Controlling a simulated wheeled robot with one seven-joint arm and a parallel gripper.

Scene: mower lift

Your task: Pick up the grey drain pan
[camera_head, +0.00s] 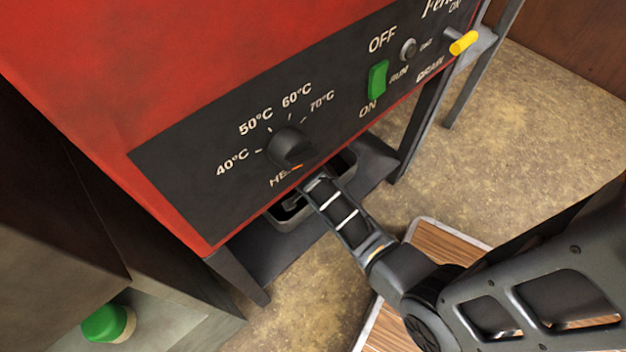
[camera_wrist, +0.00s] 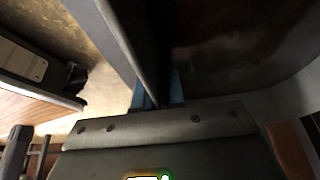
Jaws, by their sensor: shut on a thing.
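The grey drain pan (camera_head: 296,222) is under the red machine, on a dark lower shelf. Its near rim and part of its dark inside show; the machine's panel and my arm hide the rest. My gripper (camera_head: 314,184) reaches in under the panel's lower edge at the pan's near side. In the wrist view, the bluish fingers of my gripper (camera_wrist: 160,90) are shut on the thin edge of a grey wall, the pan's rim (camera_wrist: 112,42). The pan looks level; I cannot tell whether it touches the shelf.
The red machine (camera_head: 120,70) with its dial (camera_head: 291,147), green switch (camera_head: 377,80) and yellow-tipped drain lever (camera_head: 463,43) overhangs the pan. The shelf (camera_head: 375,160) and machine legs (camera_head: 240,272) bound it. A wood-topped platform (camera_head: 440,240) lies under my arm. Floor is clear at right.

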